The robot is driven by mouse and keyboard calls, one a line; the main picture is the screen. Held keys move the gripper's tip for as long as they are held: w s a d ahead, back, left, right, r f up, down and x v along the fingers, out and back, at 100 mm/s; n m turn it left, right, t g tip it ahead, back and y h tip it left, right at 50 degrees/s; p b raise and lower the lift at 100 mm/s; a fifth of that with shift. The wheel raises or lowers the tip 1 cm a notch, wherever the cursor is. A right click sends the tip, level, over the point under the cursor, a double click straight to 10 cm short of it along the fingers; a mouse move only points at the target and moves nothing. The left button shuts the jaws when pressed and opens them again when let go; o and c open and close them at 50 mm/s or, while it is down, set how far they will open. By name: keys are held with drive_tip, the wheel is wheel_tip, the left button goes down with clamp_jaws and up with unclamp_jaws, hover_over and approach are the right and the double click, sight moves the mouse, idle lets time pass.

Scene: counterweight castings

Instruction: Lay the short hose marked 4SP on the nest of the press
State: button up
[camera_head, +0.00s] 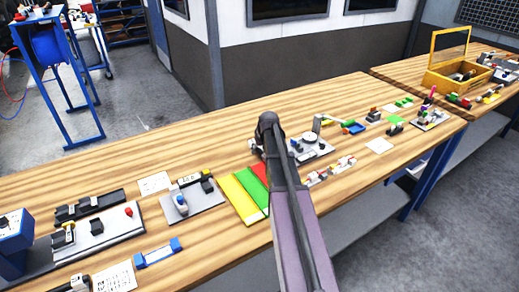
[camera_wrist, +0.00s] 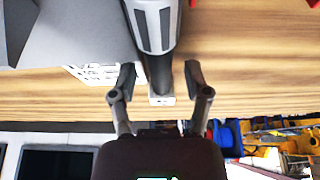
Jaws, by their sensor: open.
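In the wrist view my gripper (camera_wrist: 158,82) is open, with one finger on each side of a dark rod-like piece (camera_wrist: 158,68). That piece leads from a grey cylinder with black stripes (camera_wrist: 154,22); a small pale block shows at its end. I cannot tell whether either finger touches it, or whether it is the hose. In the head view my arm crosses the middle of the bench and its gripper cannot be made out. A blue upright machine (camera_head: 14,242), possibly the press, stands at the left edge. Small dark pieces lie nearby; no 4SP mark is readable.
The wooden bench (camera_head: 120,172) holds a grey plate with black blocks (camera_head: 115,238), yellow, red and green strips (camera_head: 240,196), and a grey base with a dial (camera_head: 318,150). A yellow open box (camera_head: 440,80) stands far right. Bare wood lies along the back.

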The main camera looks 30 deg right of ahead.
drive_tip(key=shift+r, duration=0.25)
drive_tip(key=p+v, duration=1.1)
drive_tip(key=shift+r, duration=0.4)
drive_tip(key=shift+s, duration=0.15)
drive_tip(key=shift+a, duration=0.1)
idle(0.7)
drive_tip(key=s+a+g, duration=0.1)
drive_tip(key=s+a, duration=0.5)
drive_tip(key=a, duration=0.3)
drive_tip(key=s+a+f+g, duration=0.1)
drive_tip(key=s+a+g, duration=0.1)
drive_tip(key=s+a, duration=0.4)
drive_tip(key=s+a+g, duration=0.1)
drive_tip(key=s+a, duration=0.5)
drive_tip(key=a, duration=0.7)
drive_tip(key=shift+f, duration=0.15)
